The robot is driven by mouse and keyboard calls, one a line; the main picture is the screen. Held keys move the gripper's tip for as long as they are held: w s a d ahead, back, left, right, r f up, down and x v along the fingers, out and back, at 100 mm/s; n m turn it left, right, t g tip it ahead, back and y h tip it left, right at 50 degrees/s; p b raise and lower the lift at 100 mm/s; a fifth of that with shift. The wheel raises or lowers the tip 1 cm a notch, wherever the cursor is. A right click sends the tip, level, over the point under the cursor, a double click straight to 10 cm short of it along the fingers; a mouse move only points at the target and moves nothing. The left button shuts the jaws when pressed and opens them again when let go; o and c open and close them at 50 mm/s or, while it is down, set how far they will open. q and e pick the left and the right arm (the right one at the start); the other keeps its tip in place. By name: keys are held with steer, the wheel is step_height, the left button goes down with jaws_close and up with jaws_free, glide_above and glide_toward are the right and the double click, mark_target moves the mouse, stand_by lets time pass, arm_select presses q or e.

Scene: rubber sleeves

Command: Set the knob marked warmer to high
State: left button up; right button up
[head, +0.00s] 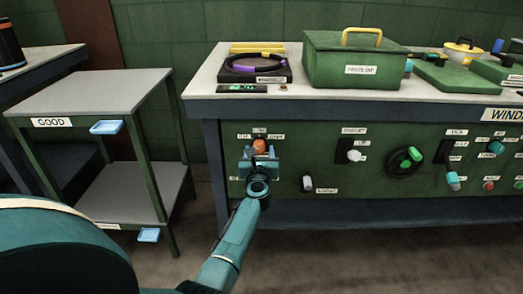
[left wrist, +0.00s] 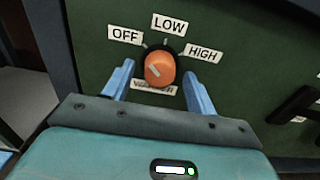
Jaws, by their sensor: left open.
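The orange warmer knob (left wrist: 160,70) sits on the green front panel, with OFF, LOW and HIGH labels around its top. Its white pointer line slants up and left, toward the OFF side. The knob also shows in the head view (head: 259,146), just above my gripper. My left gripper (head: 259,160) is open in front of the panel. In the left wrist view its blue fingers (left wrist: 158,72) stand apart on either side of the knob, with gaps visible. My right gripper is not in view.
A green box (head: 357,62) stands on the bench (head: 300,98). A grey two-shelf stand (head: 95,92) is at left.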

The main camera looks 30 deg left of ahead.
arm_select(q)
steer(key=shift+s, duration=0.1)
steer(key=c, duration=1)
